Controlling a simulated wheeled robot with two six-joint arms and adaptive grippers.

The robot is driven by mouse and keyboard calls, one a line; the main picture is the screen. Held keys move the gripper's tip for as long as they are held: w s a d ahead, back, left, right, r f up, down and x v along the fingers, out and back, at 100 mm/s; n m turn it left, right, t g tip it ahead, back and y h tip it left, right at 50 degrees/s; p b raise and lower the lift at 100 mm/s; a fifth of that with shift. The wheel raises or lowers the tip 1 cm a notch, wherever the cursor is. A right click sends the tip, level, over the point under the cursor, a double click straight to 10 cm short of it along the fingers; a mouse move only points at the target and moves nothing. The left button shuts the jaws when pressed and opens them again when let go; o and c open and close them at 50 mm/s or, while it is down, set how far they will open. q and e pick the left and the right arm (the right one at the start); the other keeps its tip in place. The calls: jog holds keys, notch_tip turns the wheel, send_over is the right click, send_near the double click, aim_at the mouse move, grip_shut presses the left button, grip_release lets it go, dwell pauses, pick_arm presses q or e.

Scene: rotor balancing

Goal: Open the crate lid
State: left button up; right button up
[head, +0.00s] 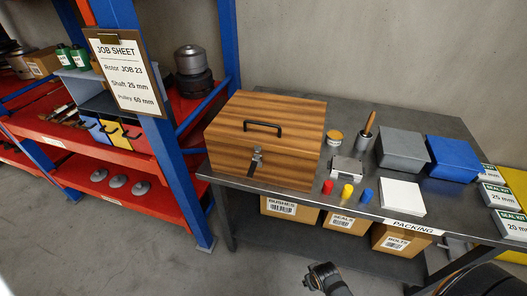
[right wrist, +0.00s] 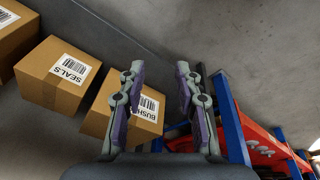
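The crate (head: 228,147) is a brown wooden box at the left end of the steel table. Its lid (head: 290,110) is down and carries a black handle (head: 263,126). A metal latch (head: 257,158) sits on the front, across the lid seam; I cannot tell whether it is fastened. My right gripper (right wrist: 160,70) is open in the right wrist view, with nothing between its fingers. A dark part of an arm, apparently the right, shows at the bottom of the head view, in front of the table and away from the crate. My left gripper is not in view.
The steel table (head: 345,202) also holds a grey box (head: 402,148), a blue box (head: 453,158), a white block (head: 402,196) and small coloured pieces right of the crate. Cardboard boxes (head: 343,223) stand below. A blue-and-red rack (head: 180,170) stands left. Floor in front is clear.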

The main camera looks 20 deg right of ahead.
aim_at(262, 124)
jog(key=w+a+r+n+t+y+b, duration=0.15)
jog(key=w+r+n+t, duration=0.4)
jog(key=w+r, duration=0.7)
jog(key=w+a+r+n+t+y, duration=0.15)
jog(key=w+r+n+t, duration=0.4)
jog(key=r, duration=1.25)
jog(key=w+a+r+n+t+y+b, duration=0.1)
jog(key=w+a+r+n+t, duration=0.15)
jog(key=w+r+n, duration=0.8)
jog(key=w+r+m, duration=0.1)
jog(key=w, duration=0.2)
jog(key=w+a+r+m+p, duration=0.1)
jog(key=w, duration=0.2)
jog(key=w+r+m+p, duration=0.1)
jog(key=w, duration=0.2)
jog(key=shift+w+a+r+m, duration=0.2)
jog(key=shift+a+r+m, duration=0.05)
jog(key=shift+r, duration=0.1)
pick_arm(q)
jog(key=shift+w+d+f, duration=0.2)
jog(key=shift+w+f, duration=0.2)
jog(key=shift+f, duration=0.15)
pick_arm(e)
grip_shut()
